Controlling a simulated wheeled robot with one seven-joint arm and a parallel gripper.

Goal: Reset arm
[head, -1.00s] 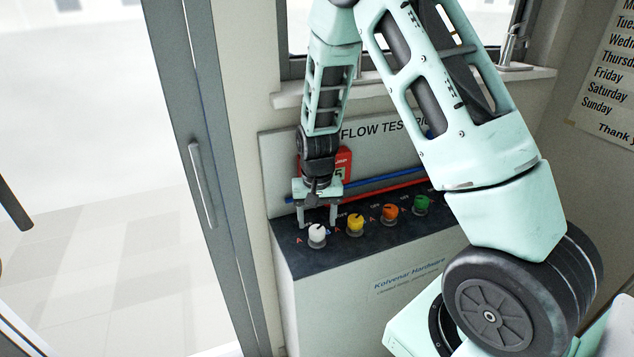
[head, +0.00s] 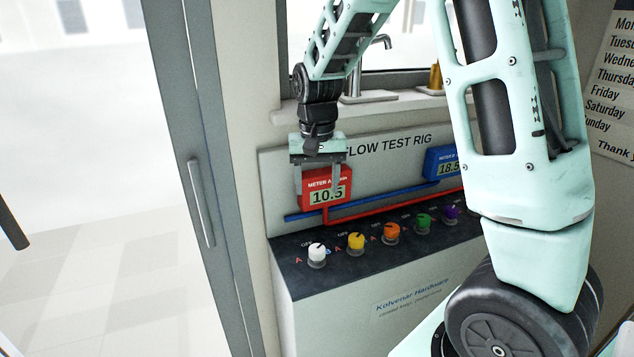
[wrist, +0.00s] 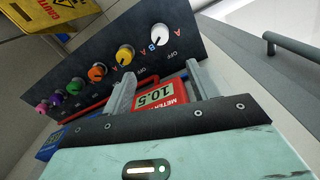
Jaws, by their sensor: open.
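My gripper (head: 317,186) is open and empty, pointing down in front of the red meter (head: 327,191), which reads 10.5. Its two fingers are apart and hang above the row of knobs. In the wrist view the gripper fingers (wrist: 160,92) frame the red meter (wrist: 158,95). The white knob (head: 317,252) sits below the gripper, and it also shows in the wrist view (wrist: 161,36). The yellow knob (head: 355,242), orange knob (head: 391,231), green knob (head: 423,219) and purple knob (head: 451,212) follow to the right on the dark panel (head: 300,282).
A blue meter (head: 442,162) is on the back board, with red and blue pipes below it. A window sill with a tap (head: 354,70) is behind. A door frame with a handle (head: 201,203) stands left. A yellow caution sign (wrist: 57,10) lies beyond the panel.

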